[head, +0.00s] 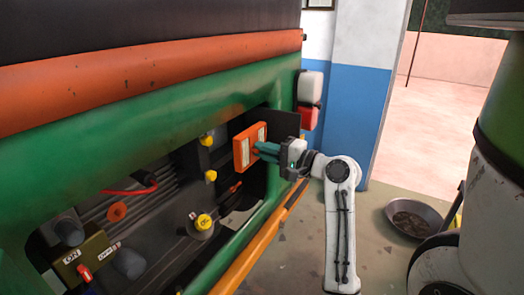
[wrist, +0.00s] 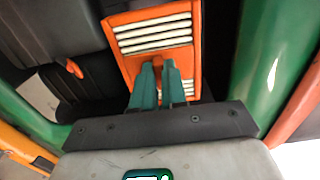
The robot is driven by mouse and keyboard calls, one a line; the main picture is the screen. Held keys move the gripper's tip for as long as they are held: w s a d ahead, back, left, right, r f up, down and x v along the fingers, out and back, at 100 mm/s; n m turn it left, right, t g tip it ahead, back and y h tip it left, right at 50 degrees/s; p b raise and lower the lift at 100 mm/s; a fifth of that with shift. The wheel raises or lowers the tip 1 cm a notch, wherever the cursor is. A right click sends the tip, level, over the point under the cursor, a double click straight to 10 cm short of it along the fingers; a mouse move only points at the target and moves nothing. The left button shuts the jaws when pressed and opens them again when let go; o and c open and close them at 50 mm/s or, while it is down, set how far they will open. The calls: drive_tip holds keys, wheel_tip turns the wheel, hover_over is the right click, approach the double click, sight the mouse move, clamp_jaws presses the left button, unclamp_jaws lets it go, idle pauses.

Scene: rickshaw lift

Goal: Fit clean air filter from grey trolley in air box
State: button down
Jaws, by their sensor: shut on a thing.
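The air filter, an orange frame with pale pleats, stands upright in the engine bay opening in the head view (head: 242,158). It also shows in the wrist view (wrist: 123,32). My gripper (head: 262,151) is shut on the filter's near edge; its teal fingers show in the wrist view (wrist: 158,72). A dark housing (wrist: 45,25) with an orange latch lies left of the filter in the wrist view. It may be the air box, but I cannot tell. Whether the filter touches it is hidden. The grey trolley is not in view.
The green body rail (head: 150,115) runs above the opening, and an orange-edged lower sill (head: 265,235) below. Yellow caps (head: 203,221) and a black battery-like area crowd the bay. A metal pan (head: 412,218) lies on the floor at right.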

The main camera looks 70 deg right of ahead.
drive_tip(key=b+x, duration=0.1)
drive_tip(key=x, duration=0.9)
drive_tip(key=shift+w, duration=0.35)
drive_tip(key=shift+d, duration=0.1)
drive_tip(key=shift+p, duration=0.3)
idle(1.2)
drive_tip(key=shift+w+p, duration=0.3)
drive_tip(key=shift+w, duration=0.2)
idle(1.5)
drive_tip(key=c, duration=1.1)
unclamp_jaws()
drive_tip(key=shift+c, duration=0.7)
